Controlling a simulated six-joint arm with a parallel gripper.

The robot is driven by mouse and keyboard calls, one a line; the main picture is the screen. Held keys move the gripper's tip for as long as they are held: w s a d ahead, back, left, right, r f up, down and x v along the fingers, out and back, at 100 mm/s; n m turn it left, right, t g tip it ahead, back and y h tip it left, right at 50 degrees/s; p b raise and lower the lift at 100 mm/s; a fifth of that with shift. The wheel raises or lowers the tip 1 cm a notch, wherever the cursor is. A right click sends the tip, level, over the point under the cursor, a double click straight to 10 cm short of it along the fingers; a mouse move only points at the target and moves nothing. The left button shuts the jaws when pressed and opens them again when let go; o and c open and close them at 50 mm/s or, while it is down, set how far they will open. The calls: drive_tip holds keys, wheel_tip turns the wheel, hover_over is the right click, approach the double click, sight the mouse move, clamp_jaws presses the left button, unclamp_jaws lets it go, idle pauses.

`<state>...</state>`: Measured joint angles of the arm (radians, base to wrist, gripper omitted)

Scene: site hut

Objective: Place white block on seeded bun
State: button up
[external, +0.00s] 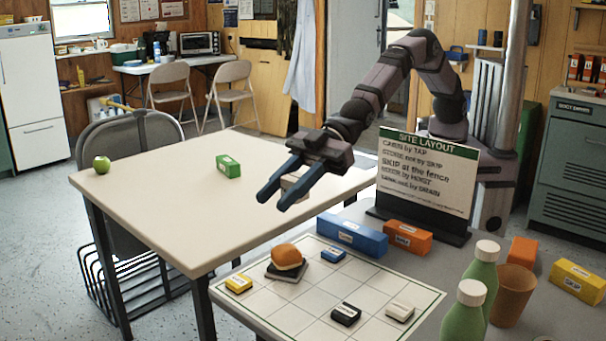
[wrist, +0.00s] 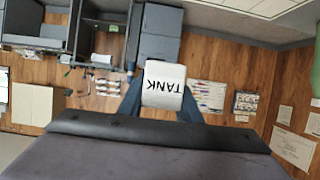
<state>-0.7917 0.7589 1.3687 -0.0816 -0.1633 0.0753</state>
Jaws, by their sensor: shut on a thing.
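A white block (wrist: 164,78) with TANK on its face is held between the two blue fingers of my gripper (external: 275,200). In the external view the block (external: 292,181) is partly hidden by the fingers. My gripper is shut on it, in the air, up and apart from the bun. The bun (external: 287,256), round and orange-brown, rests on a dark square block (external: 286,272) on the gridded white board (external: 322,290). Seeds are too small to make out. The bun is not visible in the wrist view.
On the board are yellow (external: 239,283), blue (external: 333,254), black (external: 346,314) and white (external: 400,311) blocks. Behind stand a long blue block (external: 352,235), an orange block (external: 408,237) and a SITE LAYOUT sign (external: 428,172). Green bottles (external: 465,315) and a brown cup (external: 512,296) stand right.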

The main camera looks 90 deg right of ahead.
drive_tip(key=shift+w+d+f+p, duration=0.15)
drive_tip(key=shift+w+d+f, duration=0.15)
drive_tip(key=shift+f, duration=1.55)
drive_tip(key=shift+w+d+f+p, duration=0.1)
drive_tip(key=shift+w+d+f, duration=0.2)
drive_tip(key=shift+f, duration=1.5)
drive_tip(key=shift+w+d+f+p, duration=0.2)
drive_tip(key=shift+w+f, duration=0.2)
drive_tip(key=shift+f, duration=1.45)
drive_tip(key=shift+f, duration=0.2)
drive_tip(key=o, duration=1.2)
drive_tip(key=shift+r, duration=0.1)
drive_tip(key=shift+r, duration=0.15)
drive_tip(key=shift+p+v, duration=2.45)
drive_tip(key=shift+v, duration=3.55)
